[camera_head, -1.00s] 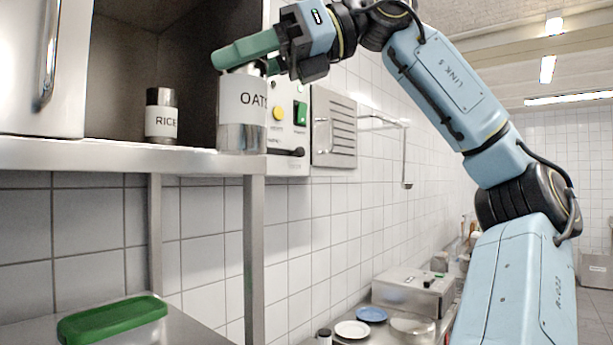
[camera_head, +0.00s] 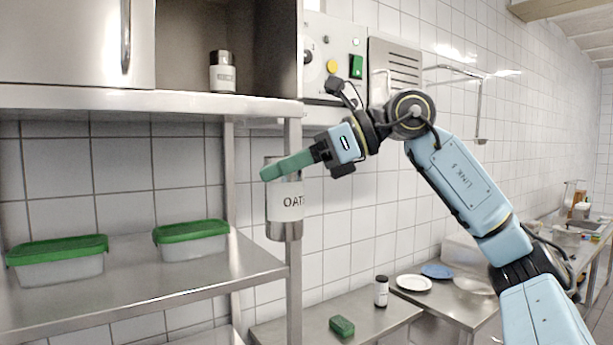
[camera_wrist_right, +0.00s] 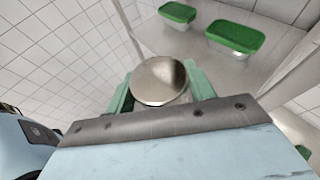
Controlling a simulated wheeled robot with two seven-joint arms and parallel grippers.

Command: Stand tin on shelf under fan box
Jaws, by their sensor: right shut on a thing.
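The tin (camera_head: 285,208) is silver with a white label reading "OAT…". It hangs upright in my right gripper (camera_head: 275,171), whose green fingers are shut around its upper part. In the head view it overlaps the rack's front right post, below the upper shelf (camera_head: 160,101) and above the level of the lower shelf (camera_head: 215,275). In the right wrist view its round metal lid (camera_wrist_right: 160,80) sits between the fingers. A grey louvred box (camera_head: 396,72), perhaps the fan box, is on the tiled wall, right of a panel with yellow and green buttons. My left gripper is out of view.
Two green-lidded tubs (camera_head: 58,260) (camera_head: 192,240) stand on the lower shelf, with bare steel in front and to their right. A rice tin (camera_head: 222,75) stands on the upper shelf.

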